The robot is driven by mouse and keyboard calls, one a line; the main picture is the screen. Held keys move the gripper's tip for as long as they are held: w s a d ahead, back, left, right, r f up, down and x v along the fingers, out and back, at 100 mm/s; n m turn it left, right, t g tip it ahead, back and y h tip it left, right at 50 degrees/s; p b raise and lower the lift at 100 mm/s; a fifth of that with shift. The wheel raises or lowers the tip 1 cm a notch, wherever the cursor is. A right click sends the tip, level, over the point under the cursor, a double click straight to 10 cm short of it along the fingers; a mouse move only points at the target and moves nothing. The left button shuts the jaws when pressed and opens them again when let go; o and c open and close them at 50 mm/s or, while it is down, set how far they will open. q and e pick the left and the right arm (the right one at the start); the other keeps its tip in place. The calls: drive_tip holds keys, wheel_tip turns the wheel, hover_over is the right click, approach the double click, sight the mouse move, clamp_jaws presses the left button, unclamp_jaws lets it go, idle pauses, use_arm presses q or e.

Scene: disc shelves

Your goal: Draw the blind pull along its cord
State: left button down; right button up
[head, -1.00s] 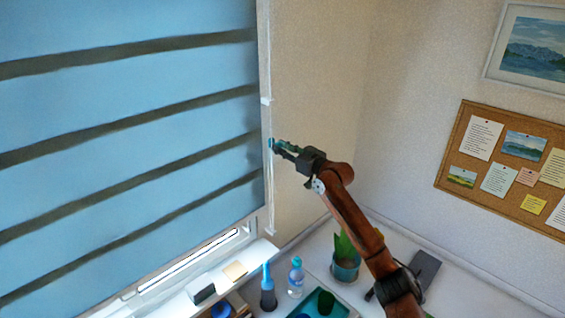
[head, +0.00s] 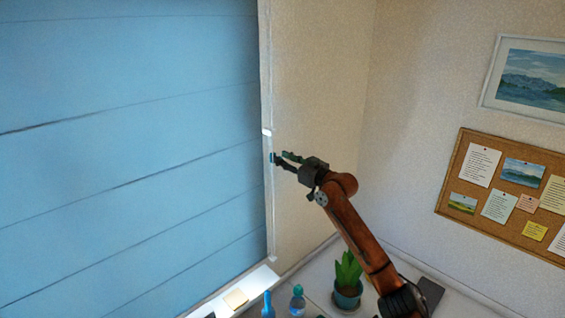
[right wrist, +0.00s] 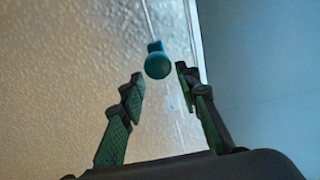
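The blind pull is a small teal knob (head: 272,158) on a thin cord beside the blue blind's right edge (head: 200,100). In the right wrist view the knob (right wrist: 158,62) hangs on its cord just beyond the fingertips. My right gripper (head: 280,157) is open at the knob, one finger on each side of it in the wrist view; I cannot tell whether either touches it. The blind's slats lie nearly flush, with only thin dark lines between them. My left gripper is out of view.
White brackets (head: 267,132) sit on the cord line above and below the knob. A potted plant (head: 347,275) and a blue-capped bottle (head: 298,300) stand on the desk below. A cork board (head: 505,190) hangs on the right wall. The air around the gripper is clear.

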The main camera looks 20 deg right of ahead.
drive_tip(key=shift+o, duration=0.8)
drive_tip(key=shift+f, duration=0.35)
drive_tip(key=v, duration=1.2)
